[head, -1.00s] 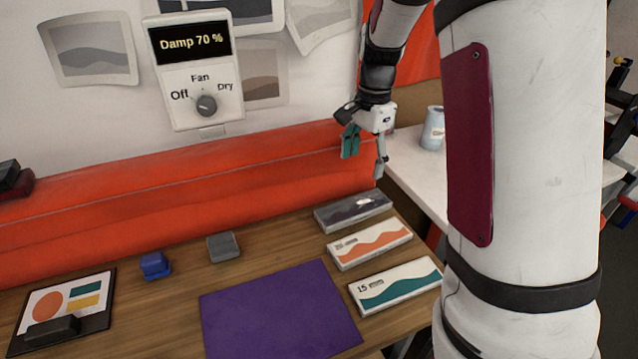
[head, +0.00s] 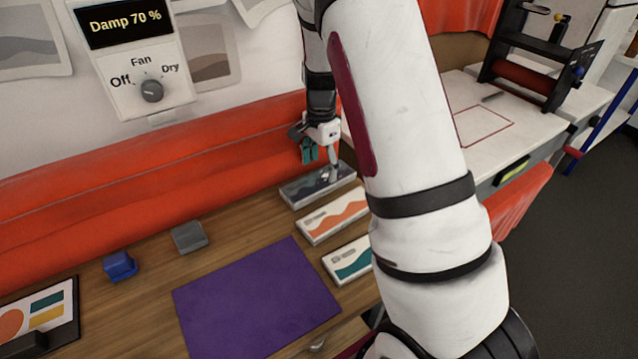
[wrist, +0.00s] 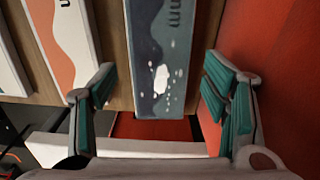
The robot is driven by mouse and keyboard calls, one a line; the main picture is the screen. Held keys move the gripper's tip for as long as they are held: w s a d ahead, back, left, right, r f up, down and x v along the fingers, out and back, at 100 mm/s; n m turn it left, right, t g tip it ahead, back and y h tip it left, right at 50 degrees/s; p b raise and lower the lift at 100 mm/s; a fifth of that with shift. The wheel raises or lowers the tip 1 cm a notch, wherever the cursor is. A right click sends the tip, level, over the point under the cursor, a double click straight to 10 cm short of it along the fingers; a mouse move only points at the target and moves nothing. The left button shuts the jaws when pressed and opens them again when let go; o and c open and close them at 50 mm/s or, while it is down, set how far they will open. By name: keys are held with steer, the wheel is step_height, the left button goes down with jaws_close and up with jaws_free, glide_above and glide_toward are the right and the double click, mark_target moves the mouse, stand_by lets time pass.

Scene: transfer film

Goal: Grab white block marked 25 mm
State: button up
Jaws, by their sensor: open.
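Three flat white blocks with coloured wave faces lie in a row on the wooden table. The far one, with a dark grey-blue face (head: 308,189), shows "mm" in the wrist view (wrist: 160,50); its number is out of frame there and unreadable in the head view. The orange-faced block (head: 335,217) is in the middle, the teal-faced block (head: 343,262) nearest, partly behind my arm. My gripper (head: 321,162) is open and empty at the dark block's far side. In the wrist view, my teal-padded fingers (wrist: 160,92) stand either side of this block, apart from it.
A red padded bolster (head: 150,175) runs along the table's back, close beside my gripper. A purple mat (head: 255,298), grey block (head: 189,237) and blue block (head: 120,266) lie to the left. A white side table (head: 500,125) stands beyond my arm.

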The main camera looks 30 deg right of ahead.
mark_target(321, 179)
step_height(321, 179, down, 4)
steer(key=shift+f, duration=0.2)
steer(key=c, duration=1)
steer(key=shift+r, duration=0.1)
